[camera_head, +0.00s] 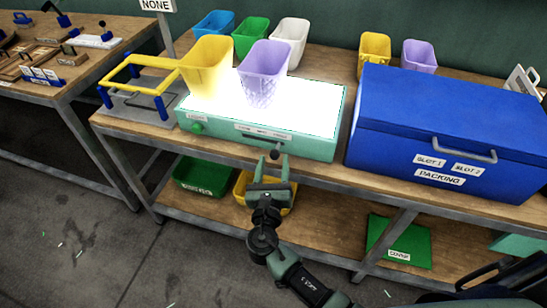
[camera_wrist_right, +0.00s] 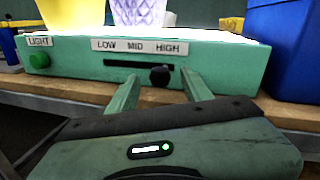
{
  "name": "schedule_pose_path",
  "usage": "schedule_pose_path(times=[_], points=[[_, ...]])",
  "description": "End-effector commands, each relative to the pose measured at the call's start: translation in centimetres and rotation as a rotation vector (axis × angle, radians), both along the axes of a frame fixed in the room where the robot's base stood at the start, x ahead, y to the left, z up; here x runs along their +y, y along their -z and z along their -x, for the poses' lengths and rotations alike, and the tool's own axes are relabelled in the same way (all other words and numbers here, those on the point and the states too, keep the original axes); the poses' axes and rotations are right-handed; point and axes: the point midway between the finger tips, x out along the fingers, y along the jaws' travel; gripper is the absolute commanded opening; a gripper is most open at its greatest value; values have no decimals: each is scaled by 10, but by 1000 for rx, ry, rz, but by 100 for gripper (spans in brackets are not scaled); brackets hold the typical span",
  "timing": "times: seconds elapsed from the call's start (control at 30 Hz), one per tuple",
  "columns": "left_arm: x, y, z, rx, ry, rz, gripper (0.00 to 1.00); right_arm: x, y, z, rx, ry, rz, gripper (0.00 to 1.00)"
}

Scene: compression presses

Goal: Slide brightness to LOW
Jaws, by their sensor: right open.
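The teal light box (camera_head: 300,147) stands on the bench with its top panel glowing bright white. In the right wrist view its front carries a LOW MID HIGH label (camera_wrist_right: 140,47) above a dark horizontal slot (camera_wrist_right: 125,64). The black slider knob (camera_wrist_right: 160,76) is at the right end of the slot, under HIGH. A green LIGHT knob (camera_wrist_right: 39,60) is at the left of the front. My right gripper (camera_head: 273,163) is open and empty in front of the box. Its fingertips show on either side of the slider knob; contact cannot be told. My left gripper is not in view.
A yellow bin (camera_head: 207,65) and a lilac bin (camera_head: 264,72) stand on the glowing panel. A blue PACKING box (camera_head: 450,120) is close on the right. A yellow frame press (camera_head: 135,85) is at the left. The bench's front edge (camera_wrist_right: 75,96) runs below the light box.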

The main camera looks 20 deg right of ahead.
Motion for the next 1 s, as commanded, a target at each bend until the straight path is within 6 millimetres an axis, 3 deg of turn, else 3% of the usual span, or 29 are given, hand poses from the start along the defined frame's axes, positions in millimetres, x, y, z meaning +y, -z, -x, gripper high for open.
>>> schedule_pose_path(times=[0.2,0.47,0.67,1.0], points=[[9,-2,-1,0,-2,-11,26,-8,1,-18,1,0,-1,50],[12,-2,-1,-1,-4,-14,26,-8,1,-20,1,-1,-3,50],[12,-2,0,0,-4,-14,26,-8,1,-19,1,-1,-3,0],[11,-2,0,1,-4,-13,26,-8,1,-19,2,0,-3,0]])
